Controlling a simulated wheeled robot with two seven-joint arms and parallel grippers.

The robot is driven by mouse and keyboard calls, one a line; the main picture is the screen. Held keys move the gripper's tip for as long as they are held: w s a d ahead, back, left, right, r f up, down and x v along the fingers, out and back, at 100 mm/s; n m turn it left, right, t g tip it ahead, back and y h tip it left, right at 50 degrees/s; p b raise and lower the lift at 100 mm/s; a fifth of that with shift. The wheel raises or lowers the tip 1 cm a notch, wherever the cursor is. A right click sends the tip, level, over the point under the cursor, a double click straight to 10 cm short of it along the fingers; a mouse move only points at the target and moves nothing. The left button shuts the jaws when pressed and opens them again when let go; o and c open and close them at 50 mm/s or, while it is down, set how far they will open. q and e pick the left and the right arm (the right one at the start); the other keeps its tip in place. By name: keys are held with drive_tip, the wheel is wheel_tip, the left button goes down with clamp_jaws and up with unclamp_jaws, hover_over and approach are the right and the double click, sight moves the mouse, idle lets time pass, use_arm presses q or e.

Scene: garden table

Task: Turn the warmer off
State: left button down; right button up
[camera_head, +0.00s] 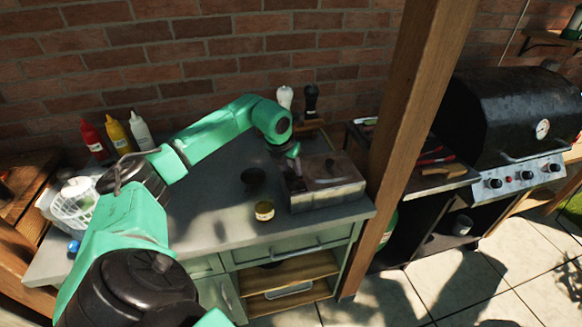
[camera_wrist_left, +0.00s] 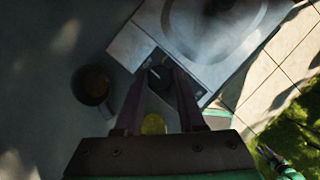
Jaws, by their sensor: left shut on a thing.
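In the left wrist view the warmer (camera_wrist_left: 205,30) has a dark control panel with a small black knob (camera_wrist_left: 160,78). My left gripper (camera_head: 294,160) reaches down at the warmer's left side. In the left wrist view my left gripper (camera_wrist_left: 162,72) has its two dark fingers closed around the knob. The fingers partly hide the knob, and its setting cannot be read. A dark and green part at that view's lower right may be my right gripper (camera_wrist_left: 270,156).
Sauce bottles (camera_head: 117,134) and a white basket (camera_head: 76,203) are at the left. Two mills (camera_head: 311,98) stand behind. A wooden post (camera_head: 415,100) rises close on the right.

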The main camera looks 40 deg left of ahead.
use_arm(q)
drive_tip(key=c, duration=0.5)
unclamp_jaws()
drive_tip(key=shift+w, duration=0.1)
drive_tip(key=b+v, duration=0.2)
drive_tip(key=v, duration=1.2)
drive_tip(key=shift+r, duration=0.3)
drive_tip(key=shift+f, duration=0.1)
